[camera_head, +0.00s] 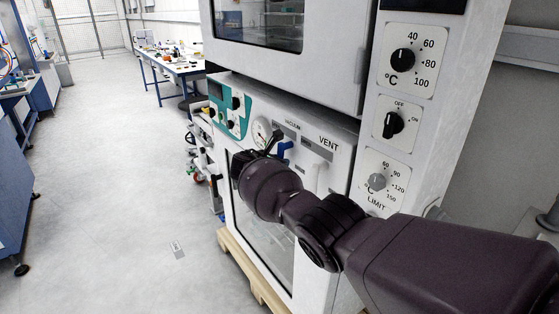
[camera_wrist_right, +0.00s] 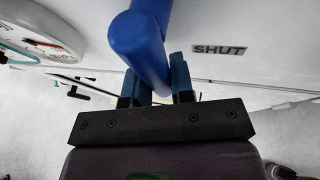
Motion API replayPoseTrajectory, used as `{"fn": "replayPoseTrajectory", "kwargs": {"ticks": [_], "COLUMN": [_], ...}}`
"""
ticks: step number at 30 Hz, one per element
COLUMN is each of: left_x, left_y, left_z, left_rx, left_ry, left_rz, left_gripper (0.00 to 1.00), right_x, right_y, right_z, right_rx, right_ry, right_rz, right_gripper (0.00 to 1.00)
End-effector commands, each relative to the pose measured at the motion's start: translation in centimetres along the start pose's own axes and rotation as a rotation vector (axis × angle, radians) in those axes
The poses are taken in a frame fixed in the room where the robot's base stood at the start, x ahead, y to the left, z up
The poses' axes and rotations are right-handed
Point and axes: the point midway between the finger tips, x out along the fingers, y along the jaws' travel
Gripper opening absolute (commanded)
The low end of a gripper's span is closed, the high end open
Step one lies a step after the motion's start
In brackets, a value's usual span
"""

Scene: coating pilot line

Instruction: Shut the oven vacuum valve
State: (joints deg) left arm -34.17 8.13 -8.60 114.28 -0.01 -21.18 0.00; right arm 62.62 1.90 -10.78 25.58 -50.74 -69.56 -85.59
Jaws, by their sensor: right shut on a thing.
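The oven vacuum valve has a blue handle (camera_wrist_right: 138,40) that fills the upper middle of the right wrist view. It also shows in the head view as a small blue piece (camera_head: 285,149) under the VACUUM label. My right gripper (camera_wrist_right: 158,82) has its two fingers on either side of the handle's near end and is shut on it. In the head view the right gripper (camera_head: 270,145) is at the oven front, partly hiding the handle. A SHUT label (camera_wrist_right: 219,50) is on the panel beside the handle, to its right in the wrist view. My left gripper is not in view.
A round gauge (camera_head: 261,131) is left of the valve and shows in the wrist view (camera_wrist_right: 45,28). The VENT label (camera_head: 329,142) is to the right. Control knobs (camera_head: 403,60) line the right column. The oven rests on a wooden pallet (camera_head: 250,278). Open floor lies left.

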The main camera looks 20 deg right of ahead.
Motion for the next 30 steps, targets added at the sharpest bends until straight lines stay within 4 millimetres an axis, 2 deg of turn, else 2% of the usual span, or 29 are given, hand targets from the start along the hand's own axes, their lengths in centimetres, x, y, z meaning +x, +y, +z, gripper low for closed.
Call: {"fn": "replayPoseTrajectory", "kwargs": {"ticks": [9,25,26,30], "left_x": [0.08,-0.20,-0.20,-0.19], "left_y": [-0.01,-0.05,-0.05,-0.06], "left_z": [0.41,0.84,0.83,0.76], "left_rx": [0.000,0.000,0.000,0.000], "left_ry": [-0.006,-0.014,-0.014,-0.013], "left_rz": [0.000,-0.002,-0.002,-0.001], "left_gripper": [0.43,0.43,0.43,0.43], "right_x": [0.11,0.12,0.12,0.10], "right_y": [-0.08,-0.12,-0.12,-0.09], "right_z": [0.05,0.00,0.00,-0.02], "right_rx": [-0.085,-0.103,-0.103,-0.101], "right_ry": [0.022,0.028,0.028,0.028], "right_rz": [-0.037,-0.044,-0.044,-0.043], "right_gripper": [0.00,0.00,0.26,0.47]}}
